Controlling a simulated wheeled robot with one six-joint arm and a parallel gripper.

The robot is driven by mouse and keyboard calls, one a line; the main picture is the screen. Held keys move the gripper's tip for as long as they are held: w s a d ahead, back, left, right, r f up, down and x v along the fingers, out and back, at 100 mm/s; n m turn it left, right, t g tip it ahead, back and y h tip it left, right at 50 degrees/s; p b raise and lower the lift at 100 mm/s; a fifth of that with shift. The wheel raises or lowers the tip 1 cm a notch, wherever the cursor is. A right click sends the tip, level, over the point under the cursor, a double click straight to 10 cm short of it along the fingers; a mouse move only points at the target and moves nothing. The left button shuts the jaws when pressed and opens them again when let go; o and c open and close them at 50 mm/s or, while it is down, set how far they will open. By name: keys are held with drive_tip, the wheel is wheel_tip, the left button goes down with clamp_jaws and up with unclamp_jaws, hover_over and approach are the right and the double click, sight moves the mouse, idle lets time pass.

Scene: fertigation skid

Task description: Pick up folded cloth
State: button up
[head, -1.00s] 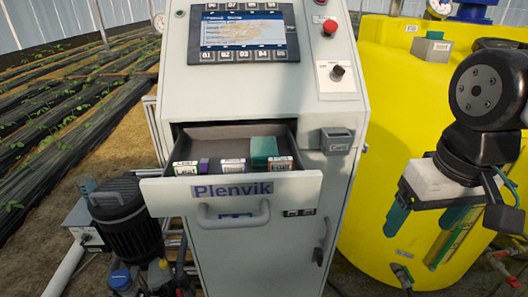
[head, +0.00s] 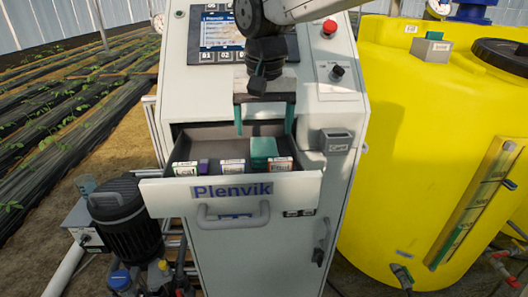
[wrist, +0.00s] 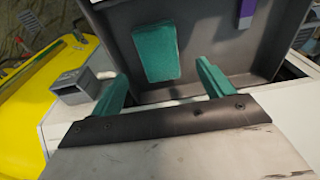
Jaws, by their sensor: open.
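The folded cloth (head: 263,149) is a teal rectangular pad in the right half of the open drawer (head: 155,194), behind the front row of small boxes. In the wrist view the cloth (wrist: 156,52) lies on the dark drawer floor, fully visible between and beyond the fingers. My gripper (head: 264,128) has two teal fingers spread wide and empty. It hangs pointing down above the back of the drawer, close over the cloth but apart from it.
Small boxes stand along the drawer's front: a green-labelled one (head: 186,168), a purple one (head: 204,166), a white one (head: 233,166) and an orange-labelled one (head: 280,164). A grey holder (head: 337,140) juts from the cabinet right of the drawer. A yellow tank (head: 400,130) stands further right.

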sight(264, 147)
drive_tip(key=f, duration=0.6)
drive_tip(key=shift+w, duration=0.25)
drive_tip(key=c, duration=1.1)
